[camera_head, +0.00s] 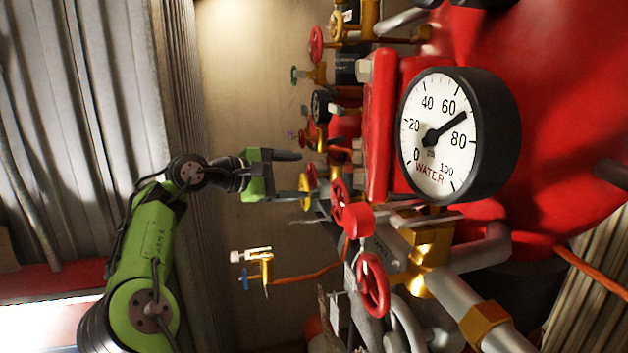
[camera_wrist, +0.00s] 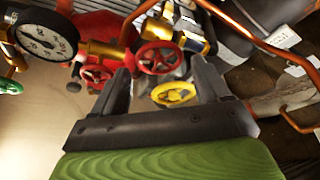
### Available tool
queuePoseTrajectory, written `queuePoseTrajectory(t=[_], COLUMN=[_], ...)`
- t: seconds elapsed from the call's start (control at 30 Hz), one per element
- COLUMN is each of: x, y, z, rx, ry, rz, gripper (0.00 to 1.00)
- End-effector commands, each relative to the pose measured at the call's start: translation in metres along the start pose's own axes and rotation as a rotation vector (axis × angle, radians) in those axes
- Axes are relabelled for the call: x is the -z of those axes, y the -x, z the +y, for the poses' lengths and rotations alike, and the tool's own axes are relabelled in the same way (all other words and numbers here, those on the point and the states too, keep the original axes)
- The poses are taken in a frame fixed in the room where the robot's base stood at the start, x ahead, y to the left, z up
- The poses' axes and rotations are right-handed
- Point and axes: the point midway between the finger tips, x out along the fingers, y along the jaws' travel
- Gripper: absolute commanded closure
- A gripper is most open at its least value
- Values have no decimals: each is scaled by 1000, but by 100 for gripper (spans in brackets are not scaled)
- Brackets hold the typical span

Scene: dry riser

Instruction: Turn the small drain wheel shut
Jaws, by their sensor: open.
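Several small handwheels sit on the pipework, and no label I can read marks one as the drain wheel. A yellow wheel (camera_wrist: 174,95) shows between my fingers in the wrist view, nearer the right finger. It shows in the head view (camera_head: 304,188) just off my fingertips. A red wheel (camera_wrist: 158,57) lies beyond it, between the fingertips in the wrist view. My gripper (camera_head: 299,176) is open and empty, pointing at the pipework. Its two dark fingers also frame the wrist view (camera_wrist: 162,78). I cannot tell whether a finger touches the yellow wheel.
A large WATER gauge (camera_head: 440,135) and red pipework fill the right. A blue-handled brass tap (camera_head: 262,268) on a copper pipe is lower left. Open space lies left of the pipes.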

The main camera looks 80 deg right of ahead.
Motion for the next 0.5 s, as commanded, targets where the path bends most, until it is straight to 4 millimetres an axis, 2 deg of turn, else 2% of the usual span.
queuePoseTrajectory(t=[0.1,0.2,0.33,0.5], x=[-1,0,0,0], y=[-28,-43,-53,-54], z=[0,0,1,1], rx=[1,0,-1,-2], ry=[-3,-2,-1,0], rz=[-1,0,1,2], gripper=[25,25,25,25])
